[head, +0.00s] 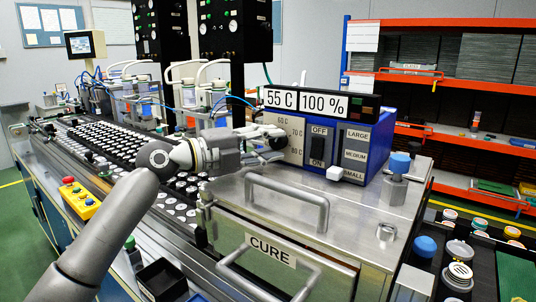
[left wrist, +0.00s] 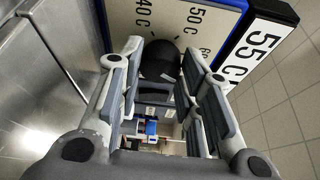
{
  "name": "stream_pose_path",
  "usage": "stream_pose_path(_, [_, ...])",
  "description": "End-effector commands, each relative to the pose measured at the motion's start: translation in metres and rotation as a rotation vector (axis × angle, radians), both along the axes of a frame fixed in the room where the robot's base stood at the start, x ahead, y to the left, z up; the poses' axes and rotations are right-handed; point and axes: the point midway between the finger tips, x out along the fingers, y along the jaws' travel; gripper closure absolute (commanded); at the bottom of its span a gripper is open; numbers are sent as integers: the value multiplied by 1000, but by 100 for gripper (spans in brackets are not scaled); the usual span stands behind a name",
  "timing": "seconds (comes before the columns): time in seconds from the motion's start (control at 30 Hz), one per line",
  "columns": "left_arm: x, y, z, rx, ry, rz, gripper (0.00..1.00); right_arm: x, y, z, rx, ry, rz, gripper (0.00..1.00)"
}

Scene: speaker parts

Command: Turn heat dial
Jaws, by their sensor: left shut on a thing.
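The blue control box (head: 378,150) stands on the steel oven marked CURE (head: 271,252). Its front has a temperature scale, an OFF/ON switch (head: 318,149) and a LARGE/MEDIUM/SMALL scale. The display (head: 307,102) on top reads 55 C and 100 %. My left gripper (head: 276,139) is at the temperature scale and hides the heat dial in the head view. In the left wrist view the black round heat dial (left wrist: 160,58) sits between the fingers of my left gripper (left wrist: 163,66), which is shut on it. The dial's pointer mark is hard to make out.
Steel handles (head: 290,192) stand out from the oven. A blue-topped knob (head: 400,163) is right of the box. A tray of round parts (head: 100,140) lies behind my left arm. Orange shelving (head: 455,88) stands at the back right.

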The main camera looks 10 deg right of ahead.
Motion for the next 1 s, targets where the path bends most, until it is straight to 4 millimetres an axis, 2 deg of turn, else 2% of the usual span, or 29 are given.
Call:
stream_pose_path(0.03, [0, -1, -6, -12, 18, -3, 91, 0, -1, -6, -1, 0, 0, 100])
stream_pose_path(0.2, [0, -1, -5, -45, 53, -2, 91, 0, -2, -11, -2, 0, 1, 100])
stream_pose_path(0.73, [0, -1, -4, -61, 72, -3, 91, 0, -2, -13, -2, 0, 1, 100])
stream_pose_path(0.77, [0, -1, -4, -61, 72, -3, 66, 0, -2, -13, -2, 0, 1, 100])
stream_pose_path(0.9, [0, -1, -3, -61, 71, -2, 48, 0, -2, -13, -2, 0, 1, 100])
stream_pose_path(1.0, [0, -1, -2, -63, 69, -1, 45, 0, -2, -13, -2, 0, 1, 100])
